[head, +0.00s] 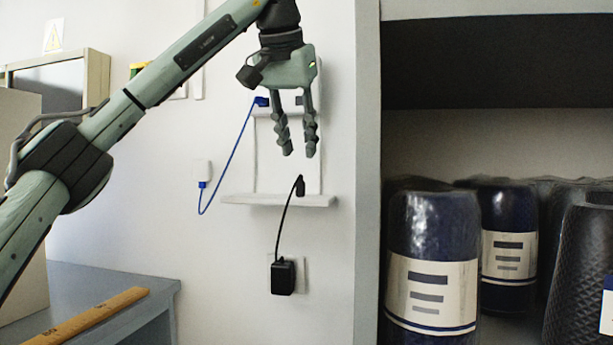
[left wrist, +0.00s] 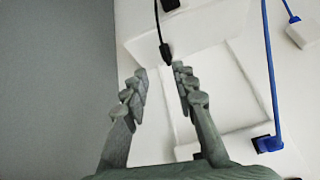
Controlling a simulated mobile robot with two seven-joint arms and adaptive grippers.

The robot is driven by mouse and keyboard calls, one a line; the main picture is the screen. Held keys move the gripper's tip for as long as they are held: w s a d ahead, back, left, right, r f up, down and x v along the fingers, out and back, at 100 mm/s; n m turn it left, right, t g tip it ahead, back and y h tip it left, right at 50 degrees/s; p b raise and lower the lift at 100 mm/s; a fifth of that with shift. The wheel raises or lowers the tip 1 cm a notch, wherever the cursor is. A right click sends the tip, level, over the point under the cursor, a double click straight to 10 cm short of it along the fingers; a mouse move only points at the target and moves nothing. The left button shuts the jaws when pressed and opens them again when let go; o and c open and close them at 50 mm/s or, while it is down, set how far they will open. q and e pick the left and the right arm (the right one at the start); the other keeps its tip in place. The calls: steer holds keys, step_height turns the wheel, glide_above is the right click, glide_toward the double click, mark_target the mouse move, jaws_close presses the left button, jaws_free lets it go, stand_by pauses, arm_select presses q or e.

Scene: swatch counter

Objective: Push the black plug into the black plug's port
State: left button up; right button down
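The black plug (head: 300,186) stands upright at the white ledge, on the end of a thin black cable. In the left wrist view the black plug (left wrist: 165,52) lies just beyond the fingertips, near the right finger. My left gripper (head: 299,154) points down above the plug, fingers apart and empty; it also shows in the left wrist view (left wrist: 159,70). A dark spot on the upper panel, seen between the fingers, may be the port (head: 299,101); it is largely hidden and I cannot be sure. My right gripper is not in view.
A blue plug (head: 261,102) sits in the panel; its cable loops to a white box (head: 202,171). The black cable runs to a black adapter (head: 283,277) on the wall. The ledge (head: 270,200) juts out below the panel. A grey cabinet side (head: 367,180) stands close at right.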

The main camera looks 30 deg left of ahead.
mark_target(301, 197)
arm_select(q)
steer(key=shift+w+a+f+y, duration=0.15)
steer(key=shift+a+f+y, duration=0.15)
steer(key=shift+x, duration=1.25)
steer(key=x, duration=0.5)
steer(key=shift+w, duration=0.3)
jaws_close()
